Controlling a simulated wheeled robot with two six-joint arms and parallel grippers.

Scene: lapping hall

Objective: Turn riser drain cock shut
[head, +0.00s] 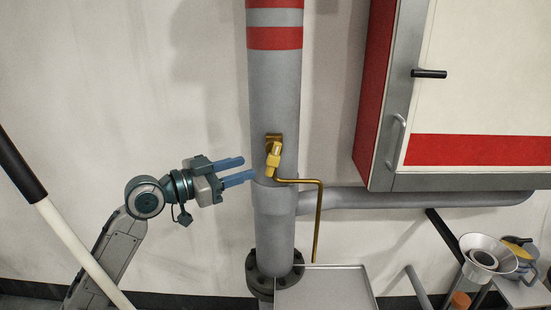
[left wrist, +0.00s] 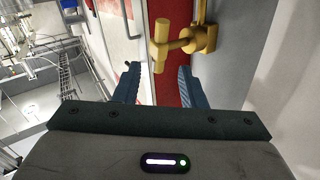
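The riser (head: 273,90) is a grey vertical pipe with red bands in the head view. The drain cock (head: 274,140) is a small brass fitting on its front, with a yellow handle (head: 273,157) slanting down from it. A thin brass drain tube (head: 319,215) bends right and then down. My left gripper (head: 243,170) is open and empty, just left of the handle, its two blue fingers pointing right. In the left wrist view the yellow handle (left wrist: 160,53) and the cock body (left wrist: 203,38) show beyond the open fingers, apart from them. My right gripper is not in view.
A red and white cabinet (head: 480,90) hangs at the upper right. A grey side pipe (head: 420,200) runs right from the riser. A metal tray (head: 325,288) is below the tube. A funnel (head: 487,250) stands lower right. A white pole (head: 85,255) crosses my left arm. The wall left of the riser is clear.

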